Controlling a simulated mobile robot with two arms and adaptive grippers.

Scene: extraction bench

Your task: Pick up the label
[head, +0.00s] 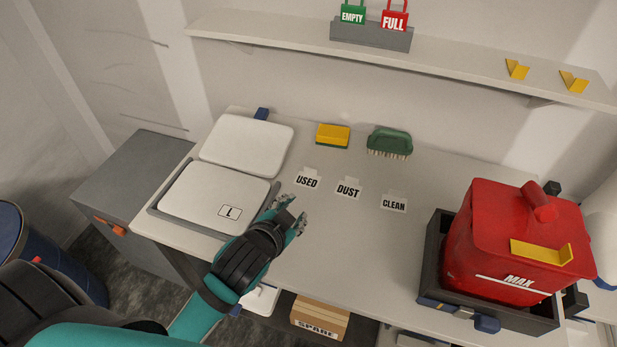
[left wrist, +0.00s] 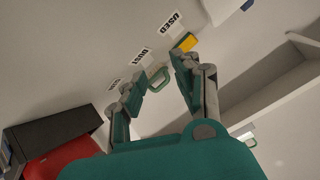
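Three white labels with black print lie on the bench: USED (head: 307,181), DUST (head: 348,190) and CLEAN (head: 394,203). In the left wrist view they show as USED (left wrist: 171,22), DUST (left wrist: 141,55) and CLEAN (left wrist: 114,83), beyond the fingers. A label marked L (head: 230,212) lies on the front white lid. My left gripper (head: 294,214) is just in front of USED, above the bench, apart from the labels. In the left wrist view my left gripper (left wrist: 155,74) has its fingers spread with nothing between them. My right gripper is not in view.
A yellow sponge (head: 333,136) and a green brush (head: 390,141) lie behind the labels. A red MAX bin (head: 490,240) stands in a dark tray at right. A shelf (head: 450,62) runs above the back. The bench between labels and front edge is clear.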

